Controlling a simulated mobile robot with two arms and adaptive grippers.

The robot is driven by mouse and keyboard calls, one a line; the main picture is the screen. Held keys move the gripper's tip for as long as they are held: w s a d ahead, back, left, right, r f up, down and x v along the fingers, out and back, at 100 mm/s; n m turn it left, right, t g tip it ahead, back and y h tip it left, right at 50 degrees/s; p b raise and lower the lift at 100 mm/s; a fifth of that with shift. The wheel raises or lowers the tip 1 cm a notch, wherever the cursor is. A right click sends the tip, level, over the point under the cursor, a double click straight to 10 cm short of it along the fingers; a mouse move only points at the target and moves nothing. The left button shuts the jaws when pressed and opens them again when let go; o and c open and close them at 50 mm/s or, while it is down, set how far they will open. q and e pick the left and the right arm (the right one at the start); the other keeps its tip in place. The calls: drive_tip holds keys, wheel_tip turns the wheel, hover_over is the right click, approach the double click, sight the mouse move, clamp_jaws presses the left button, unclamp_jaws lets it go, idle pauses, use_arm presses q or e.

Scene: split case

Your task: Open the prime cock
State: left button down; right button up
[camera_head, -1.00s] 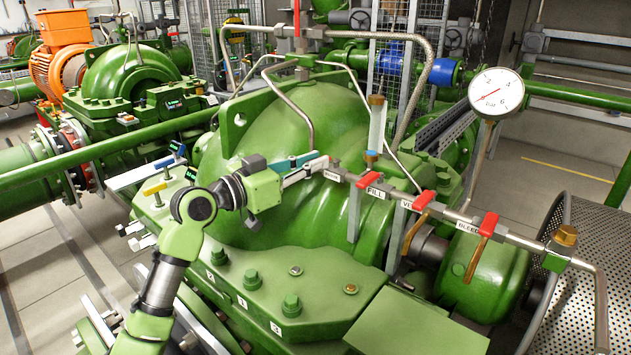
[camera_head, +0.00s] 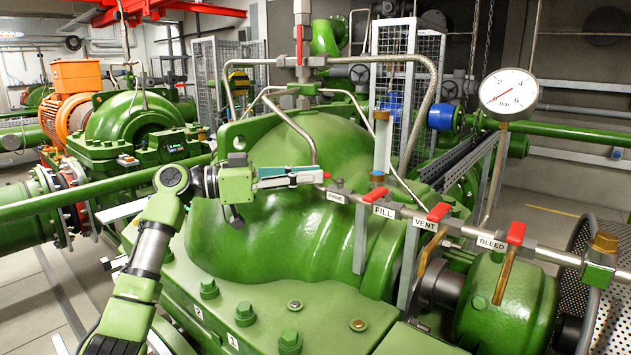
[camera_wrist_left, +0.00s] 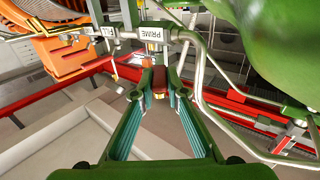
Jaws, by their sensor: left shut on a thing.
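The prime cock sits at the left end of the steel manifold pipe, by the white PRIME label (camera_head: 335,197). My left gripper (camera_head: 322,176) comes in from the left, nearly level, with its fingertips at this cock. Only a small bit of red shows at the tips in the head view; the fingers hide the rest. In the left wrist view the teal-padded fingers are closed on the red handle of the prime cock (camera_wrist_left: 160,82), and the PRIME label shows just above it (camera_wrist_left: 152,34). My right gripper is not in view.
Red-handled FILL (camera_head: 384,192), VENT (camera_head: 439,211) and BLEED (camera_head: 515,234) cocks follow along the pipe. A pressure gauge (camera_head: 508,94) stands behind at right. The green pump casing (camera_head: 255,230) lies close below my arm. Thin steel tubing (camera_head: 310,140) runs above the gripper.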

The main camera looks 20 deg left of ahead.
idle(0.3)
use_arm(q)
drive_tip(key=c, duration=2)
unclamp_jaws()
drive_tip(key=v, duration=1.2)
drive_tip(key=shift+w, duration=0.1)
